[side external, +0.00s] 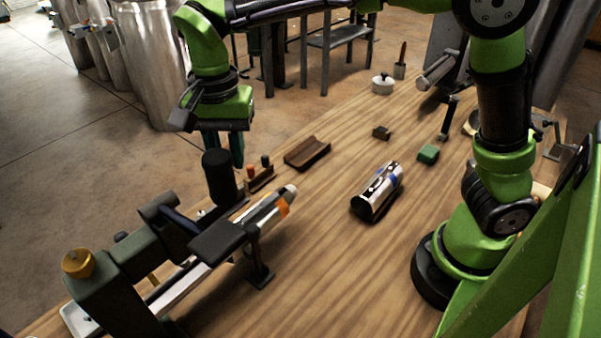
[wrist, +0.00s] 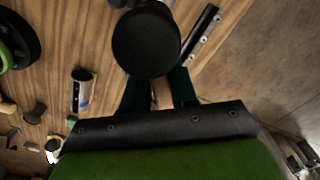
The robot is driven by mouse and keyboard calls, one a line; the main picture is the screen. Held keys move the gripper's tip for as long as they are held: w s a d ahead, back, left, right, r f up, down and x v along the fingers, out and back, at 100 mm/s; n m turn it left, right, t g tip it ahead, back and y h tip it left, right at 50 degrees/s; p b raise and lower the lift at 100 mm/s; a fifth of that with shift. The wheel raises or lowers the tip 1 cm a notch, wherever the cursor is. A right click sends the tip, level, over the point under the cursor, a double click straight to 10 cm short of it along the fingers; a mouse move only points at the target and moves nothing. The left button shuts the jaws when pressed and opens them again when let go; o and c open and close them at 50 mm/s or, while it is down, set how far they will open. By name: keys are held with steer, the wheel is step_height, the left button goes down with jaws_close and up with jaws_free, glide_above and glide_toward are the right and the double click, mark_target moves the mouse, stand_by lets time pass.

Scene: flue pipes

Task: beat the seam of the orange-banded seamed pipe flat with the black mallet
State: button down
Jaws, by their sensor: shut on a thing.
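My gripper (side external: 222,148) is shut on the black mallet, with its dark round head (side external: 219,178) hanging below the fingers. In the wrist view the head (wrist: 146,42) shows beyond the two dark green fingers (wrist: 160,92); the handle is mostly hidden. The orange-banded seamed pipe (side external: 268,214) lies around a bar of the dark bench stand, its orange band (side external: 284,208) near the free end. The mallet head appears above and left of this pipe, apart from it as far as I can tell. The state of the seam cannot be told.
A blue-banded pipe (side external: 380,187) lies on the wooden table (side external: 330,270), right of the stand. A brown trough (side external: 307,152), a green block (side external: 428,154) and a small dark block (side external: 381,132) lie farther back. A black plate (side external: 217,240) is close to the orange-banded pipe.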

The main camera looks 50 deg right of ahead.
steer(key=shift+s+a+r+m, duration=0.15)
steer(key=shift+r+m, duration=0.25)
steer(key=shift+s+m, duration=0.15)
steer(key=shift+m, duration=0.15)
steer(key=shift+f, duration=2.05)
steer(key=shift+r, duration=0.1)
